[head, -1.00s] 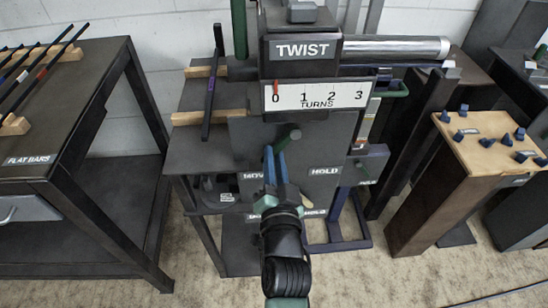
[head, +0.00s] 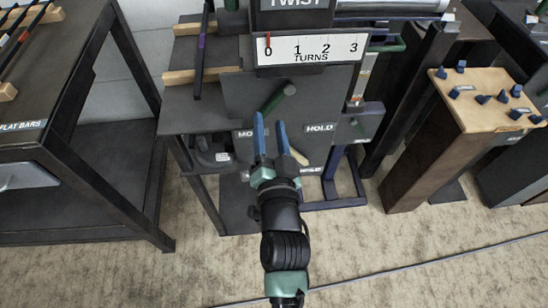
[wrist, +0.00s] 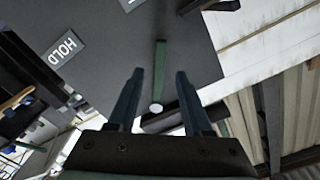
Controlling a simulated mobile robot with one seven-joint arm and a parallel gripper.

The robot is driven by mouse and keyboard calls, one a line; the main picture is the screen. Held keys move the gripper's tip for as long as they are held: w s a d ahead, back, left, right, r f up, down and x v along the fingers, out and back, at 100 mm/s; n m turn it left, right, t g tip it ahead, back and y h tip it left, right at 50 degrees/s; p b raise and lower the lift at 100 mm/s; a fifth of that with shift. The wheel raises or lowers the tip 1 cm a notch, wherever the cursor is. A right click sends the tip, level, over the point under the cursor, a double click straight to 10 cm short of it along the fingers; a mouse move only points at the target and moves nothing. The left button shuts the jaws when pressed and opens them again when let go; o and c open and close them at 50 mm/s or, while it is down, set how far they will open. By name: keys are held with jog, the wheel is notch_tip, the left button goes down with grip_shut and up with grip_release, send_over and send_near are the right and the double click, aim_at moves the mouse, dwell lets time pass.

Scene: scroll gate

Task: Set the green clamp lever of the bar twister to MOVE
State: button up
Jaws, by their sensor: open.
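The bar twister's dark front plate (head: 340,85) stands ahead, with a turns scale (head: 313,48) above it. The green clamp lever (head: 274,101) sticks out from the plate, above and between the MOVE label (head: 246,134), partly hidden by my gripper, and the HOLD label (head: 320,127). My gripper (head: 270,120) is open and empty, with blue fingers pointing at the plate just below the lever in the head view. In the wrist view, the lever (wrist: 160,75) with its pale round end shows between the two fingers (wrist: 159,73). I cannot tell whether they touch it.
A dark table (head: 60,120) with flat bars stands at left. A wooden-topped stand (head: 490,100) with several blue knobs is at right. A bar rests on wooden blocks (head: 200,75) beside the twister. The carpet (head: 400,270) in front is mostly clear.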

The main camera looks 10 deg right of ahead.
jog(key=s, duration=0.9)
jog(key=shift+s, duration=0.4)
